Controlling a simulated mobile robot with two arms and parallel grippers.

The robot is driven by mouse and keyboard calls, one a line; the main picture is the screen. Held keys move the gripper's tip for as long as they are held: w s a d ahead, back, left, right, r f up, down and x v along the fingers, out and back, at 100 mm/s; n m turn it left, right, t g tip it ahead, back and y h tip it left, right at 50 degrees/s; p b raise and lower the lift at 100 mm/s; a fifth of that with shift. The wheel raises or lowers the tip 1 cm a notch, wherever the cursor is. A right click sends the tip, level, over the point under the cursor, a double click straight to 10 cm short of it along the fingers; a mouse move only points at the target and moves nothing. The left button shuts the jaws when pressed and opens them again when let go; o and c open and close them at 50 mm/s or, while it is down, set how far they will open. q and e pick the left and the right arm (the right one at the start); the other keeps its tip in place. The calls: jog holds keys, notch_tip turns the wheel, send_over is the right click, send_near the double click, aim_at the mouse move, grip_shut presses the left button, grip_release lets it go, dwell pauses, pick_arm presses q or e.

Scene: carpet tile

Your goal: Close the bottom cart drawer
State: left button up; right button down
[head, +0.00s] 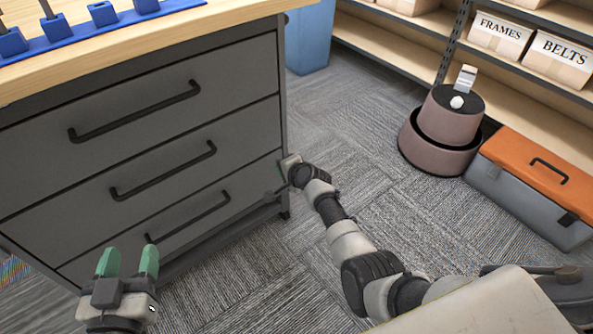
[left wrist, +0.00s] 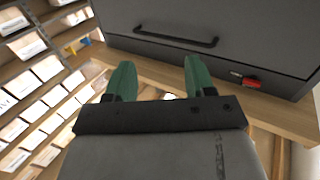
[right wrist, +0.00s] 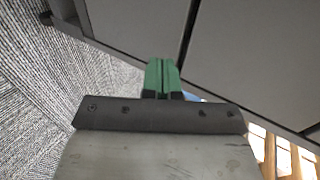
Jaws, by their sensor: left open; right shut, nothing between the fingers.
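The grey cart's bottom drawer (head: 215,218) is the lowest of three, with a black bar handle (head: 187,217). My left gripper (head: 128,262) is open and empty, in front of the drawer's left part. A black handle shows in the left wrist view (left wrist: 175,38).
The cart's wooden top (head: 130,38) carries a blue rack (head: 75,35). A blue bin (head: 309,40) stands behind the cart. A round brownish robot-like object (head: 445,125) and an orange-lidded toolbox (head: 535,175) stand by shelves at right.

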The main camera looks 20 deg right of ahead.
pick_arm(q)
jog(key=s+a+f+g+y+p, duration=0.3)
jog(key=s+a+f+g+p, duration=0.1)
jog(key=s+f+g, duration=0.6)
jog(key=shift+s+a+f+n+g, duration=0.15)
jog(key=shift+s+a+n+g, duration=0.3)
jog(key=shift+g, duration=0.85)
pick_arm(e)
jog(key=v, duration=0.7)
jog(key=shift+s+r, duration=0.15)
jog(key=shift+s, duration=0.15)
jog(key=shift+s+d, duration=0.1)
jog(key=shift+d, duration=0.05)
